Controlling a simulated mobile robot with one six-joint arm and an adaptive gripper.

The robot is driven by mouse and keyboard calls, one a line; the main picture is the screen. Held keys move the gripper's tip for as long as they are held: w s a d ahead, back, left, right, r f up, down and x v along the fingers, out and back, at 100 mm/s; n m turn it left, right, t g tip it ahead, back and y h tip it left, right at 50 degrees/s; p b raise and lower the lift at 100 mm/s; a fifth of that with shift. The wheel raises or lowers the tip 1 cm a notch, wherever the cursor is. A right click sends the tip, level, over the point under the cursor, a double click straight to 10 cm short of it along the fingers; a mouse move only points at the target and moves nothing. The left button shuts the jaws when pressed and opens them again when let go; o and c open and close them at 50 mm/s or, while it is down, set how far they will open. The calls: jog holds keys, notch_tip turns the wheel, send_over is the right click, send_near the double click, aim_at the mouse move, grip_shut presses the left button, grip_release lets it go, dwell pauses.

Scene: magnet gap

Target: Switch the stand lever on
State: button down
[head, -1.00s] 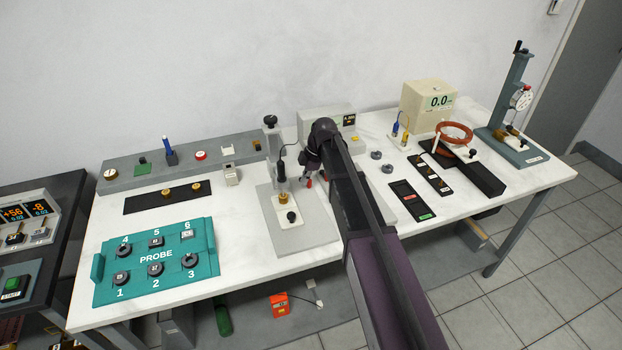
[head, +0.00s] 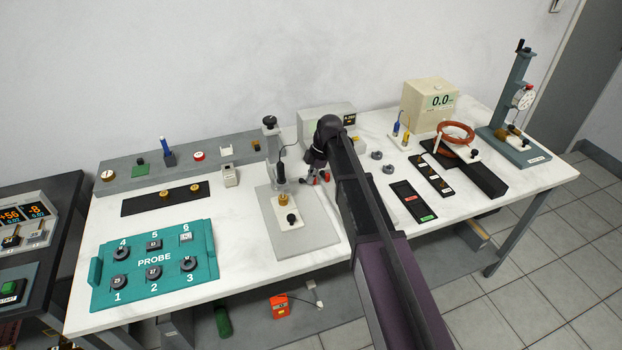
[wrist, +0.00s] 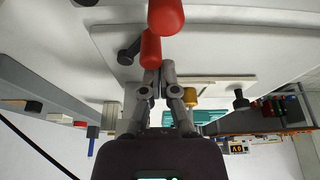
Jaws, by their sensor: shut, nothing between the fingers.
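Two red rounded grips show close to my gripper (wrist: 159,72) in the wrist view: a nearer, larger grip (wrist: 166,14) at the top edge and a second grip (wrist: 150,48) at the fingertips. I cannot tell which belongs to the stand lever, or whether the fingertips touch it. My gripper is shut and empty, its grey fingers together. In the head view, red parts (head: 327,176) show beside the stand, partly hidden by my arm. The stand has a grey base plate (head: 312,236), a post and a white block (head: 287,212) with brass and black knobs. The lever's position is unclear.
A pale box with a small display (head: 318,121) stands behind my gripper. The teal probe panel (head: 155,285) is at left. Black trays (head: 412,200) and a copper ring (head: 457,132) are right of my arm. Some bare white tabletop lies between these.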

dwell(0.6)
jog(key=shift+w+r, duration=0.1)
jog(key=p+v, duration=0.9)
jog(key=shift+w+a+r, duration=0.15)
jog(key=shift+w+r, duration=0.25)
jog(key=shift+w, duration=0.05)
dwell(0.7)
jog(key=s+d+f+m+t+h, duration=0.1)
jog(key=s+d+m+h, duration=0.2)
jog(key=s+d+m, duration=1.7)
jog(key=shift+s+d+m+t, duration=0.4)
jog(key=shift+s+m, duration=1.3)
jog(key=shift+s, duration=0.4)
